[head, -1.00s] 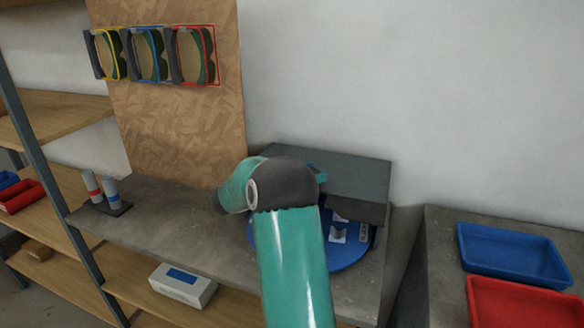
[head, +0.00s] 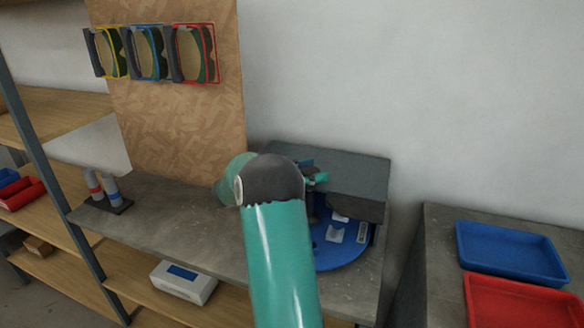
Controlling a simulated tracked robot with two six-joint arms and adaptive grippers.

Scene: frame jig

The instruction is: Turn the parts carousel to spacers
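The parts carousel (head: 343,254) is a blue disc on the grey bench, partly under a dark grey cover. White patches show on its top, and a small label (head: 362,232) stands at its right; I cannot read it. My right arm hides the carousel's left part. My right gripper (head: 316,178) shows just past the arm's elbow, above the back of the disc and in front of the cover. Its fingertips are small and partly hidden, so I cannot tell whether it is open or touching the disc. My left gripper is out of view.
The dark grey cover (head: 340,172) stands behind the disc. A blue tray (head: 510,252) and a red tray (head: 520,306) lie on the right bench. A holder with two cylinders (head: 104,188) stands at the bench's left. The bench's middle left is clear.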

